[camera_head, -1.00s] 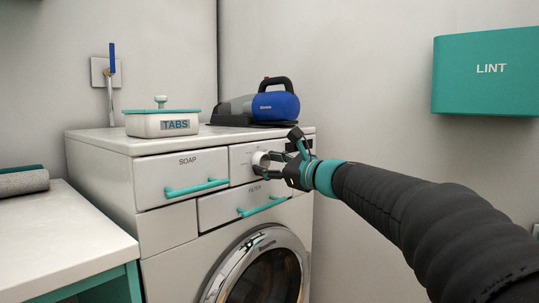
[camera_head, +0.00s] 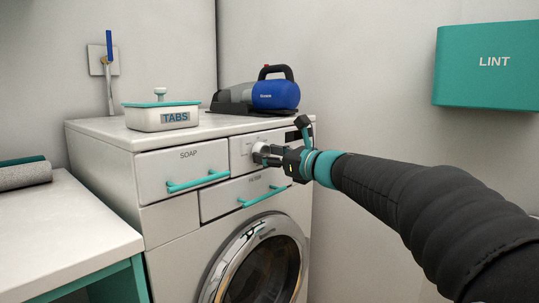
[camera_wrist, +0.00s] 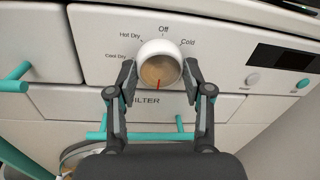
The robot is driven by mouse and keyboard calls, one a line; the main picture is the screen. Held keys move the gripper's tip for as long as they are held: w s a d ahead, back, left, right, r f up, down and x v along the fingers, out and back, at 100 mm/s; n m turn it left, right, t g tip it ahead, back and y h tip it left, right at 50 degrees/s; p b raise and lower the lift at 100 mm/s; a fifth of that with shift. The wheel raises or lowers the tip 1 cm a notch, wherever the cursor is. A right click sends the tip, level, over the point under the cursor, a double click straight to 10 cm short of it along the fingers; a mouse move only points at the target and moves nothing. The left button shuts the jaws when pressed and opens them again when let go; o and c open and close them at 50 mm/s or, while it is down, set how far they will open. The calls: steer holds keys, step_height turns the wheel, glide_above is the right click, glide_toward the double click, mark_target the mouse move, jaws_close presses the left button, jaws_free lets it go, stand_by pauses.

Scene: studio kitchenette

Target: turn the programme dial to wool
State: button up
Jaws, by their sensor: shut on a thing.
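The programme dial (camera_wrist: 158,48) is a round white knob with a tan face and a red mark on the washer's front panel. In the wrist view the red mark points down, slightly left. The printed labels Hot Dry, Off, Cold and Cool Dry show around its upper side; I see no wool label, and the area below the dial is partly hidden. My gripper (camera_wrist: 159,74) is shut on the dial, one finger on each side.
The washer (camera_head: 165,235) has a soap drawer (camera_head: 185,168) and a filter drawer (camera_head: 245,192) with teal handles close to my gripper. A TABS box (camera_head: 162,117) and a blue appliance (camera_head: 275,95) stand on top. A LINT box (camera_head: 485,75) hangs at right.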

steer(key=o, duration=1.2)
steer(key=shift+c, duration=0.2)
steer(key=v, duration=1.2)
